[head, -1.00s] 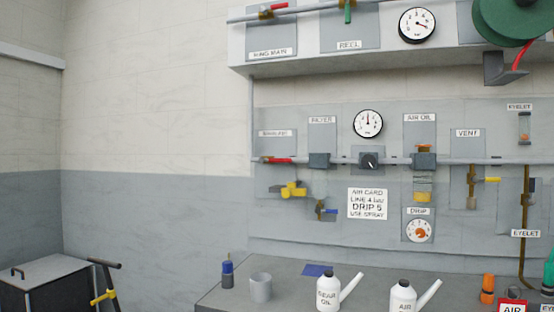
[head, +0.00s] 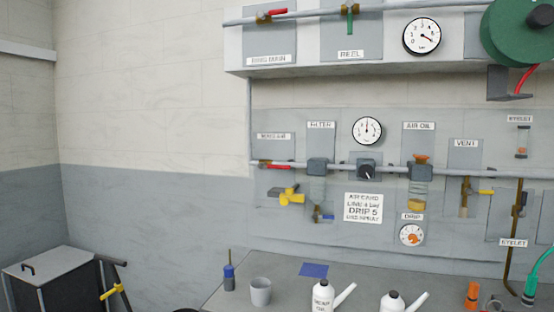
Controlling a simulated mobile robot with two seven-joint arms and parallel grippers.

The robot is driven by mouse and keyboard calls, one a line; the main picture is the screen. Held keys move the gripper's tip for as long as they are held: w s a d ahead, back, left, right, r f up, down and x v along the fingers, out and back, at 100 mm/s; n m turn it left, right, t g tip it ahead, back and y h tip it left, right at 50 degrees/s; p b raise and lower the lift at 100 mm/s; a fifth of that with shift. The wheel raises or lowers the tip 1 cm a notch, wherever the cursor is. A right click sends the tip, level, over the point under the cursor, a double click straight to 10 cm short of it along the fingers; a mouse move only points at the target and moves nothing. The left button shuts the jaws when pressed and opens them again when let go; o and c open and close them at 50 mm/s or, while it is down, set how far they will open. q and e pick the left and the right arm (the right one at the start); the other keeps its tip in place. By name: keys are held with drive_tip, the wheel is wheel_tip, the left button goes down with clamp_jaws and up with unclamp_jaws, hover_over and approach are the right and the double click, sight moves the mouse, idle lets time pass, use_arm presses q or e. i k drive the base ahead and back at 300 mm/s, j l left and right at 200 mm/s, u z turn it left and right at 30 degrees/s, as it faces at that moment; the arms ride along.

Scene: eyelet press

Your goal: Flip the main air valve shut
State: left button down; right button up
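The main air valve (head: 276,165) has a red lever and sits at the left end of the lower pipe on the grey wall panel. Its label (head: 273,136) above is blurred but seems to read main air. The red lever lies along the pipe, roughly level. A yellow-handled fitting (head: 290,197) hangs just below it. Neither of my grippers shows in the head view. A small dark shape at the bottom edge is too cut off to identify.
A ring main valve (head: 272,15) with a similar red lever is on the upper pipe. The bench below holds a blue bottle (head: 229,278), a grey cup (head: 261,291) and white oil cans (head: 323,297). A grey cart (head: 50,272) stands at lower left. The space before the valve looks clear.

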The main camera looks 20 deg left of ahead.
sight(261, 165)
drive_tip(key=i+j, duration=0.15)
drive_tip(key=i, duration=0.3)
drive_tip(key=i+j, duration=0.2)
drive_tip(key=i, duration=0.2)
drive_tip(key=i+j, duration=0.15)
drive_tip(key=i, duration=0.3)
drive_tip(key=j+u, duration=0.05)
